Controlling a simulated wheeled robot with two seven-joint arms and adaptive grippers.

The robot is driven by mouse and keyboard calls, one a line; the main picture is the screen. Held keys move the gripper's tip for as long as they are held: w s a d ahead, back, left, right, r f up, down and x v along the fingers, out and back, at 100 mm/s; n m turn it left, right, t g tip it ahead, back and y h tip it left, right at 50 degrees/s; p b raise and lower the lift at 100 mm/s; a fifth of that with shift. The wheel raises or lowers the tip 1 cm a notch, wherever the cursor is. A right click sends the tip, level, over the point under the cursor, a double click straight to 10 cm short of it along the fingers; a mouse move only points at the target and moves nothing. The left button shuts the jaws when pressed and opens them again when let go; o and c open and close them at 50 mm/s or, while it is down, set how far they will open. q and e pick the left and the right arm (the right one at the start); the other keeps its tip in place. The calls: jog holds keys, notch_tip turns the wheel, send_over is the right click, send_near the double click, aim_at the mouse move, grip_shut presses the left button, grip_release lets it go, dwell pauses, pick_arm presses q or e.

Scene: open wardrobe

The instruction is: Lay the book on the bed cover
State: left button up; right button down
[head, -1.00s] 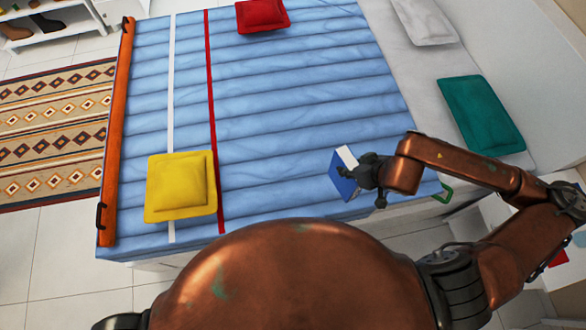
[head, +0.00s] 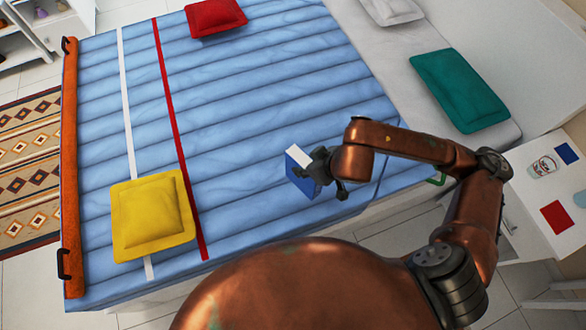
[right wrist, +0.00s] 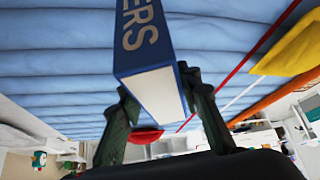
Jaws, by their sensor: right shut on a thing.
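The blue book (head: 303,174) with white page edges is held by my right gripper (head: 318,172) over the near right part of the blue quilted bed cover (head: 280,90). In the right wrist view the book (right wrist: 150,70) sits between the two fingers of the right gripper (right wrist: 165,110), with light letters "ERS" on its spine. The striped cover surface shows behind it in that view. From the head view I cannot tell how high the book is above the cover. My left gripper is not in view.
A yellow cushion (head: 152,214) lies at the near left of the bed and a red cushion (head: 215,17) at the far side. A teal pillow (head: 459,90) lies on the white sheet. A white nightstand (head: 520,190) with a jar (head: 543,166) stands at right. The cover's middle is clear.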

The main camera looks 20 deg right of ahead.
jog(key=x, duration=0.2)
jog(key=b+x, duration=0.1)
jog(key=x, duration=0.2)
jog(key=s+b+x, duration=0.1)
jog(key=x, duration=0.2)
jog(key=shift+s+a+f, duration=0.15)
jog(key=shift+a+f, duration=0.15)
jog(key=shift+a, duration=0.1)
jog(key=shift+f, duration=0.3)
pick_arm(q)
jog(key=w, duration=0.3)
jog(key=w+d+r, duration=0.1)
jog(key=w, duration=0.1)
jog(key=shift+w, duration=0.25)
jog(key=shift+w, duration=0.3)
pick_arm(e)
jog(key=shift+f, duration=0.1)
jog(key=c, duration=1.4)
grip_release()
